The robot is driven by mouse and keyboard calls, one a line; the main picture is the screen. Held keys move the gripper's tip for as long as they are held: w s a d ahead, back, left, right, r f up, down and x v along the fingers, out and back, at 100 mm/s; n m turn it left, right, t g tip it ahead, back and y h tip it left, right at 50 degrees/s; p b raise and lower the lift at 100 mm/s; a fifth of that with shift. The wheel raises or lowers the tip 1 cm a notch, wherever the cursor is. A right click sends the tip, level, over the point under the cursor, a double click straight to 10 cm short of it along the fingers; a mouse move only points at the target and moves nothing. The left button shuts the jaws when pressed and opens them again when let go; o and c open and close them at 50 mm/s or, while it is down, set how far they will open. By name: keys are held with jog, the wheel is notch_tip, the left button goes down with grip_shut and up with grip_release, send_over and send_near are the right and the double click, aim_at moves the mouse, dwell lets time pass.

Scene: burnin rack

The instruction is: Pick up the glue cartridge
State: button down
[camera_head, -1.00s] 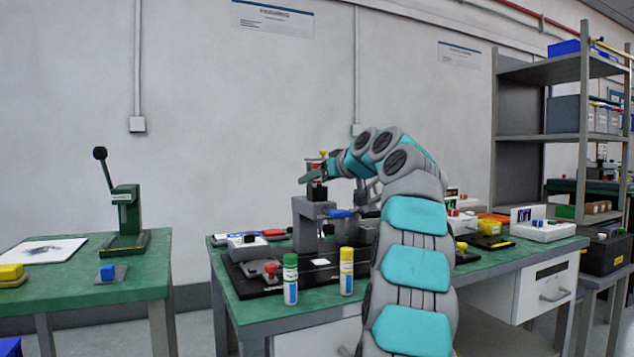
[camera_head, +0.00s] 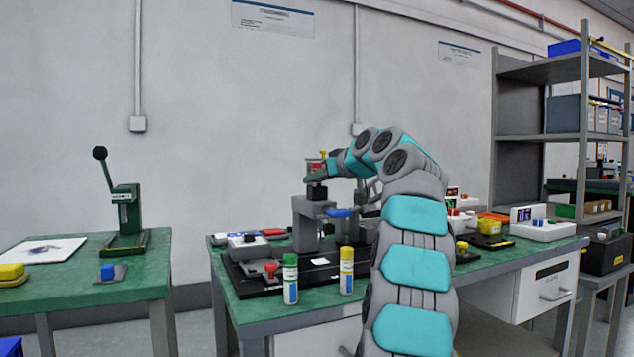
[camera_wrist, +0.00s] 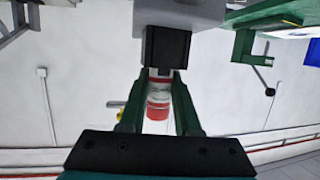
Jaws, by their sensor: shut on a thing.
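The glue cartridge, as I take it, is a red and white cylinder (camera_wrist: 158,105) that shows between my fingers in the wrist view. In the head view its red part (camera_head: 314,166) shows beside my gripper (camera_head: 318,176). My gripper, with green fingers, is shut on it; it also shows in the wrist view (camera_wrist: 160,88). A black block (camera_head: 317,192) on top of the grey stand (camera_head: 314,215) lies directly under my gripper. In the wrist view this block (camera_wrist: 167,48) hides one end of the cartridge. I cannot tell whether the cartridge still touches the block.
A green-capped bottle (camera_head: 290,280) and a yellow-capped bottle (camera_head: 347,272) stand at the green bench's (camera_head: 240,308) front edge. A green hand press (camera_head: 126,215) stands on the left table. A grey shelf (camera_head: 540,70) rises at the right. The space above the bench's left part is clear.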

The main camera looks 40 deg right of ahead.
jog(key=shift+r, duration=0.1)
notch_tip(320, 180, up, 8)
jog(key=p, duration=0.7)
jog(key=shift+s+d+r+p, duration=0.1)
jog(key=shift+r+p, duration=0.25)
jog(key=shift+p, duration=0.1)
jog(key=shift+r+p, duration=0.5)
